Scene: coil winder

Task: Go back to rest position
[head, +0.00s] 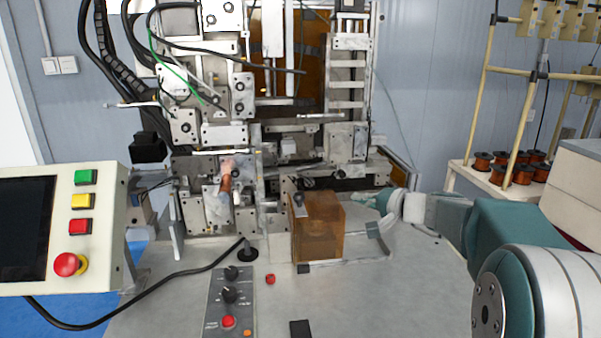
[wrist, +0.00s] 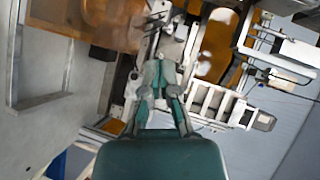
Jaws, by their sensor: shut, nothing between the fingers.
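My gripper (head: 362,203) is in the head view just right of the amber transparent box, in front of the coil winder (head: 300,90). In the wrist view, my gripper (wrist: 160,75) has its teal fingers close together, with nothing seen between them. The winder's metal plates and frame show behind the fingers there, partly blurred. My arm reaches in from the right in the head view.
The amber box (head: 320,228) stands on the grey table (head: 390,290). A control panel (head: 60,230) with buttons is at left, and a knob box (head: 230,300) is in front. A rack with copper spools (head: 510,160) stands at right. The table's front right is clear.

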